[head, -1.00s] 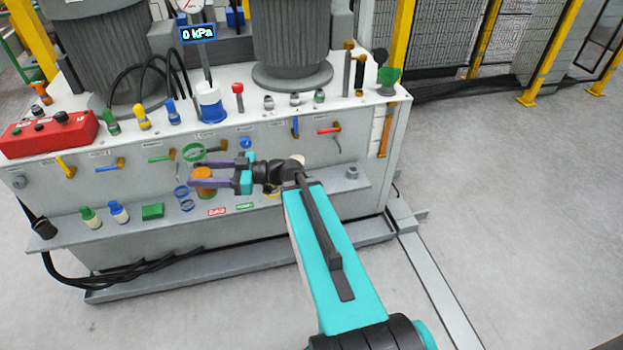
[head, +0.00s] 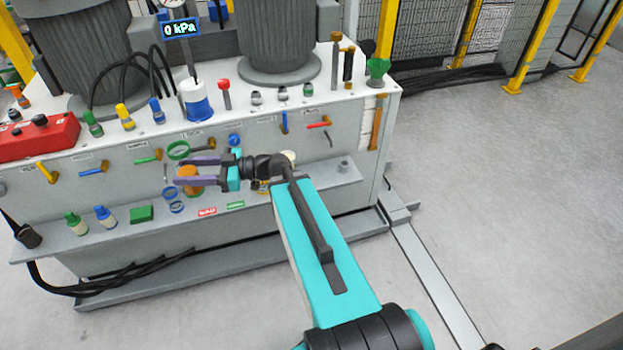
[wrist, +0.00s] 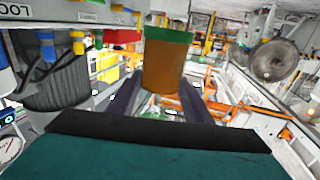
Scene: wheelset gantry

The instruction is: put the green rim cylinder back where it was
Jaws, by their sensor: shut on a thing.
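The green rim cylinder has an orange-brown body and a green band at one end. In the wrist view the cylinder (wrist: 164,68) stands between my two dark fingers, with the green band at the top of the picture. In the head view its orange body (head: 188,179) shows at the fingers, in front of the console's front panel. My gripper (head: 178,171) is shut on it and holds it above the lower ledge. The green band is largely hidden in the head view.
The console's front panel (head: 270,140) carries several coloured valve handles. A green ring (head: 178,150) shows just above my fingers. The lower ledge (head: 270,203) holds small bottles and a green block (head: 141,214). A red box (head: 40,137) is at left. The floor at right is clear.

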